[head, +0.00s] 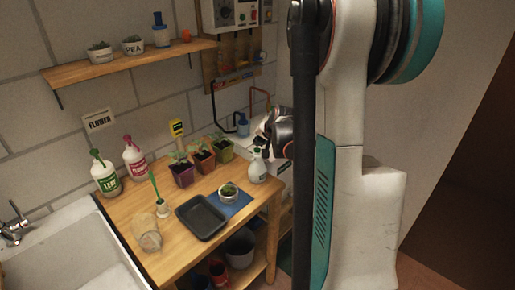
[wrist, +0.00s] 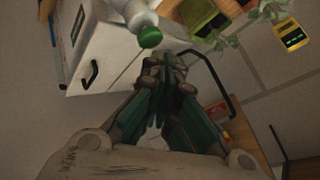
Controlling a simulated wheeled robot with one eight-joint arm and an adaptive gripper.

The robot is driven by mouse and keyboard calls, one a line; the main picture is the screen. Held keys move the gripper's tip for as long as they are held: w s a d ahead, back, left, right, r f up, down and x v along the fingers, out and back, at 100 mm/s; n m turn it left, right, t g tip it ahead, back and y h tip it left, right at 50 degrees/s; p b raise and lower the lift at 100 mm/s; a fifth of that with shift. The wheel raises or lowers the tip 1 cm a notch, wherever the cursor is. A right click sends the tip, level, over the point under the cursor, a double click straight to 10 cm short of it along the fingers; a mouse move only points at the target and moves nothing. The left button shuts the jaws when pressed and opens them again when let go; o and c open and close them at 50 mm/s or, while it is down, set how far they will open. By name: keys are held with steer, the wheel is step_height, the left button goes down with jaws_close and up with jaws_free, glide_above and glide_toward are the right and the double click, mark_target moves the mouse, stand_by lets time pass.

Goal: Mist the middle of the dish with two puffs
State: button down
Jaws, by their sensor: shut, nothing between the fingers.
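A small round dish (head: 228,197) with something green in it sits on a blue mat (head: 238,208) near the front right of the wooden bench. A pale spray bottle (head: 258,172) stands upright behind and right of the dish. My gripper (head: 268,133) is just above and right of the bottle, partly hidden by my arm. In the wrist view my gripper (wrist: 163,62) is shut and empty. A white bottle with a green end (wrist: 150,37) lies just beyond the fingertips there; I cannot tell whether they touch.
A black tray (head: 201,217) lies left of the mat, with a glass jar (head: 146,236) farther left. Several potted seedlings (head: 202,158) stand behind. Green (head: 105,180) and pink (head: 134,160) labelled bottles stand at the back left. A shelf (head: 130,64) hangs above.

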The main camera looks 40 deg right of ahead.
steer(key=shift+r+p, duration=1.7)
steer(key=shift+r, duration=1.05)
steer(key=shift+f, duration=0.1)
